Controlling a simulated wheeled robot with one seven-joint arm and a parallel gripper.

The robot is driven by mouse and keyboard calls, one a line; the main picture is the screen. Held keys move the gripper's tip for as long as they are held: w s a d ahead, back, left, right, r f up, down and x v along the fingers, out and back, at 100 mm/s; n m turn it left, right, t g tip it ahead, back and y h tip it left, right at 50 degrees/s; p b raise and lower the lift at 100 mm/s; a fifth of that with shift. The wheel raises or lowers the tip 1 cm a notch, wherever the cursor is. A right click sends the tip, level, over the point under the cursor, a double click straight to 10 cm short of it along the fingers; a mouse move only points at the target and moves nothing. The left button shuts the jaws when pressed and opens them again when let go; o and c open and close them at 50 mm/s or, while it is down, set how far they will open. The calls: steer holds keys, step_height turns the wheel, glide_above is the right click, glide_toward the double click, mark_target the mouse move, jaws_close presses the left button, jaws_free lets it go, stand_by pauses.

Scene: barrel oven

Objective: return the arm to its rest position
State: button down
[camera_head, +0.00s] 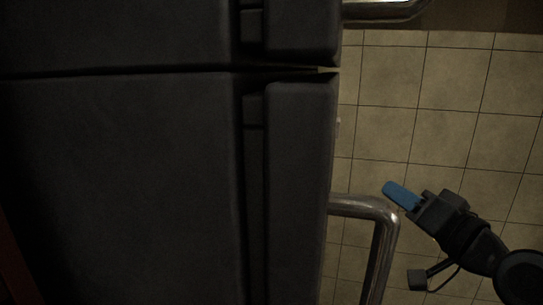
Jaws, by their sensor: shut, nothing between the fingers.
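My gripper (390,188) is at the lower right of the head view, with blue fingertips. It is shut with nothing between the fingers and points up and to the left. The forearm runs from it to the lower right corner. The fingertips look close to the bend of a metal handle (385,218), and no contact shows. I cannot tell the height gap between them.
A large dark oven-like body (130,180) fills the left and middle, with a seam across it. A second metal handle (385,10) is at the top. Tiled floor (450,110) lies open on the right.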

steer(key=s+f+g+h, duration=0.2)
steer(key=s+f+h, duration=0.4)
steer(key=s+f, duration=1.5)
steer(key=s+a+r+n, duration=0.1)
steer(key=s+n, duration=0.1)
steer(key=s, duration=1)
steer(key=s+a+r+n+g, duration=0.1)
steer(key=s, duration=1)
steer(key=shift+s+a+r+n, duration=0.15)
steer(key=shift+s+a+n, duration=0.2)
steer(key=shift+n, duration=0.05)
